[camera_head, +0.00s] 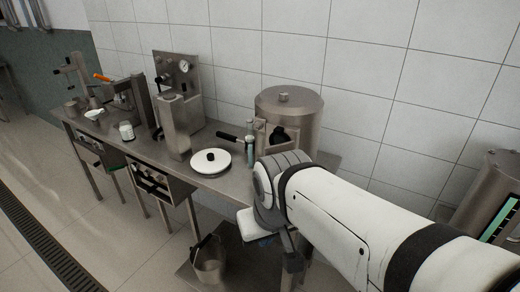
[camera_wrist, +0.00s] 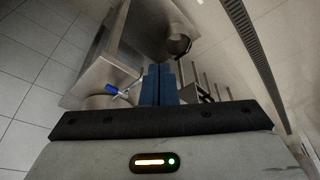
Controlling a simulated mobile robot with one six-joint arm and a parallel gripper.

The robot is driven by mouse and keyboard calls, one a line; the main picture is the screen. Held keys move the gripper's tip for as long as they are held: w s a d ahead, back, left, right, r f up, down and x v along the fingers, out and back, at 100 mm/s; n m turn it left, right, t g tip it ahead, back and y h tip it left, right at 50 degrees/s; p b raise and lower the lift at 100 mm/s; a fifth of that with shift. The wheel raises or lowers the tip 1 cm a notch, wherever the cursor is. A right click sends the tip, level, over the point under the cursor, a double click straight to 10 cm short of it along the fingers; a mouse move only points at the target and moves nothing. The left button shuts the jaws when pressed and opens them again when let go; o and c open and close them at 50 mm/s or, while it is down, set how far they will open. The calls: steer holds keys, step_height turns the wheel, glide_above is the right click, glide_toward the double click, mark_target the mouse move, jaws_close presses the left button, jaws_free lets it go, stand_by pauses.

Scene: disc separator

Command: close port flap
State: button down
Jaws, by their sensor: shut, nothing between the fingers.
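The steel cylindrical separator (camera_head: 305,108) stands at the right end of the bench in the head view. Its front has a dark port opening, partly screened by my arm. A small plate beside the opening (camera_head: 260,132) looks like the port flap standing open, but I cannot be sure. In the wrist view my gripper (camera_wrist: 158,68) has its two blue fingers together, with nothing between them. It is in front of the bench, low and apart from the separator. In the head view the fingers are mostly hidden behind my arm.
The steel bench (camera_head: 233,187) holds a white disc with a black knob (camera_head: 211,160), a white jar (camera_head: 127,131) and steel machines. A bucket (camera_head: 208,262) stands on a low shelf; it also shows in the wrist view (camera_wrist: 179,45). Tiled wall lies behind.

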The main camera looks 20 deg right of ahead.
steer(key=w+d+m+t+y, duration=0.3)
steer(key=w+d+m, duration=0.2)
steer(key=w+m, duration=0.55)
steer(key=w+d+m+t+h, duration=0.25)
steer(key=w+d+m, duration=0.35)
steer(key=d, duration=0.5)
steer(key=w+f, duration=0.5)
steer(key=w, duration=0.5)
steer(key=shift+w+a+f+m, duration=0.25)
steer(key=shift+a+f+m, duration=0.1)
steer(key=shift+a, duration=0.05)
steer(key=shift+a+t, duration=0.15)
steer(key=shift+t, duration=0.1)
